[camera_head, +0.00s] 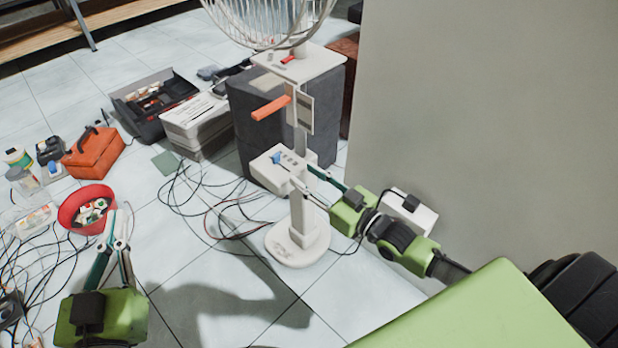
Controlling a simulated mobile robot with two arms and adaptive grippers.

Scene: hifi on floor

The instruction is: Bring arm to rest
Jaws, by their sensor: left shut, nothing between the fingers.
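My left gripper (118,236) is at the lower left, over the tiled floor and just right of the red bowl. It is shut and empty, its fingers pointing away from me. My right gripper (308,182) reaches in from the right. Its fingertips are close to the white stand (298,215) and the small white box (283,165) with switches. I cannot tell whether its fingers touch either one, or whether they are open or shut.
The red bowl (68,212) holds small parts. An orange toolbox (93,152), a dark open case (140,125) and loose cables (215,200) lie on the floor. A fan (270,18) stands above a grey block (240,125). A wall (480,110) bounds the right.

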